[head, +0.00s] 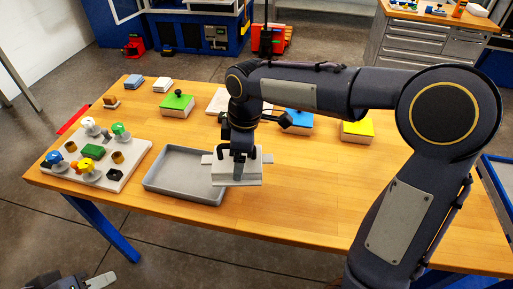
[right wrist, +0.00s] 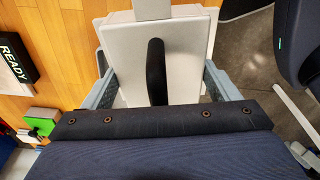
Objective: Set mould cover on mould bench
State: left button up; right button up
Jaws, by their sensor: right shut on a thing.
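The mould cover (head: 222,178) appears to be the pale grey, flat-topped piece with side flanges near the table's middle. My right gripper (head: 240,167) is shut on it from above. In the right wrist view the cover (right wrist: 188,60) sits between the two fingers, and a black bar handle (right wrist: 156,72) rises from its face. Its underside is hidden, so I cannot tell whether it touches anything. The wooden bench (head: 290,220) lies under it. My left gripper (head: 100,282) is partly in view at the bottom left, away from the bench; its jaws are unclear.
A shallow grey tray (head: 152,186) lies left of the cover, partly behind it. A pale board (head: 128,174) with coloured fittings stands further left. Green (head: 177,102), blue (head: 299,120) and yellow (head: 357,129) blocks stand towards the back. The bench's front right is clear.

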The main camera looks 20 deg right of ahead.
jog(key=shift+s+a+r+n, duration=0.25)
jog(key=shift+r+n, duration=0.15)
jog(key=shift+n, duration=0.2)
jog(key=shift+s+d+r+n, duration=0.1)
jog(key=shift+r+n, duration=0.05)
jog(key=shift+n, duration=0.15)
jog(key=d+f, duration=0.1)
jog(key=d, duration=0.1)
jog(key=s+d+f, duration=0.1)
jog(key=d, duration=0.2)
jog(key=d+f+p, duration=0.1)
jog(key=d, duration=0.2)
jog(key=shift+s+f, duration=0.15)
jog(key=shift+s, duration=0.25)
jog(key=d+f, duration=0.1)
jog(key=f, duration=0.1)
jog(key=d+f, duration=0.1)
jog(key=d, duration=0.1)
jog(key=d+f, duration=0.1)
jog(key=f, duration=0.1)
jog(key=shift+s+d+f, duration=0.3)
jog(key=shift+s+d, duration=0.05)
jog(key=shift+s, duration=0.05)
jog(key=f, duration=0.3)
jog(key=shift+s+d, duration=0.1)
jog(key=shift+d, duration=0.25)
jog(key=shift+f, duration=0.45)
